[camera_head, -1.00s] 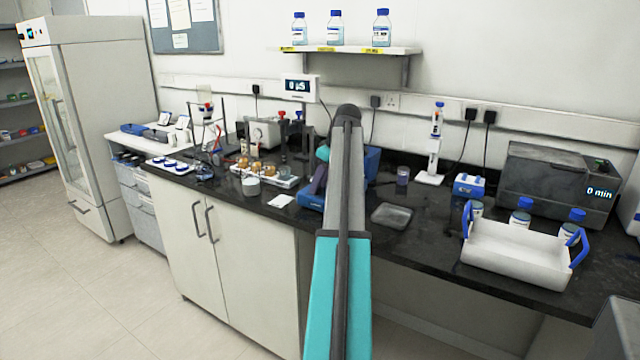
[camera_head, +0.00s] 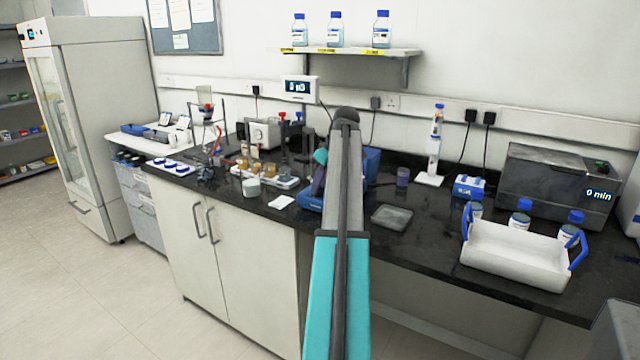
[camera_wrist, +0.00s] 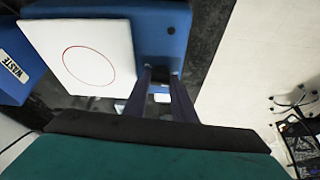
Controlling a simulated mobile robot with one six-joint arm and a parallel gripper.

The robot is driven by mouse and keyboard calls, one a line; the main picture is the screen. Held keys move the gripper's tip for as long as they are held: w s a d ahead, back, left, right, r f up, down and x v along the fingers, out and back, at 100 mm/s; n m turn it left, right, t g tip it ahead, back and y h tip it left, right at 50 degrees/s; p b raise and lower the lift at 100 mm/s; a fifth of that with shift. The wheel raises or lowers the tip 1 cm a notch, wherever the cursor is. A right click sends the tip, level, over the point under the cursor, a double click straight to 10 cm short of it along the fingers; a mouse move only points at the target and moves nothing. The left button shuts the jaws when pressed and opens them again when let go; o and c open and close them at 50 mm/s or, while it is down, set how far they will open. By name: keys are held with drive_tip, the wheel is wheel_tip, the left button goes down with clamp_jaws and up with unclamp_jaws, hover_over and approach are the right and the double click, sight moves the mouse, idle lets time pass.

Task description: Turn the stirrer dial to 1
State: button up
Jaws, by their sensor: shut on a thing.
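The stirrer is a blue box (camera_wrist: 178,38) with a white top plate (camera_wrist: 90,52) marked by a thin red circle, at the top of the wrist view. In the head view its blue base (camera_head: 309,201) shows just left of my arm, partly hidden by it. My gripper (camera_wrist: 161,78) has its two dark fingers at the blue front face of the stirrer, shut on the small dial there. The fingers hide most of the dial, so its mark and setting cannot be read.
A blue waste box (camera_wrist: 15,65) stands beside the stirrer in the wrist view. A grey tray (camera_head: 392,217) and a white carrier (camera_head: 515,252) with blue handles lie to the right. A rack of amber vessels (camera_head: 265,175) stands to the left.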

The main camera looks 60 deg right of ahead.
drive_tip(key=m+p, duration=0.1)
drive_tip(key=m, duration=0.1)
drive_tip(key=m+h+p, duration=0.1)
drive_tip(key=m, duration=0.1)
drive_tip(key=m+h+p, duration=0.1)
drive_tip(key=m+p, duration=0.1)
drive_tip(key=shift+a+r+g, duration=0.1)
drive_tip(key=shift+a+g, duration=0.2)
drive_tip(key=shift+g, duration=0.1)
drive_tip(key=m+g+h+p, duration=0.1)
drive_tip(key=m+p, duration=0.1)
drive_tip(key=m, duration=0.2)
drive_tip(key=shift+w, duration=0.2)
drive_tip(key=shift+m+g+h+p, duration=0.4)
drive_tip(key=shift+m+g+p, duration=0.1)
drive_tip(key=shift+m, duration=0.8)
drive_tip(key=o, duration=0.8)
drive_tip(key=shift+c, duration=0.2)
drive_tip(key=b+v, duration=0.1)
drive_tip(key=v, duration=1.2)
drive_tip(key=shift+a+r, duration=0.2)
drive_tip(key=shift+r, duration=0.1)
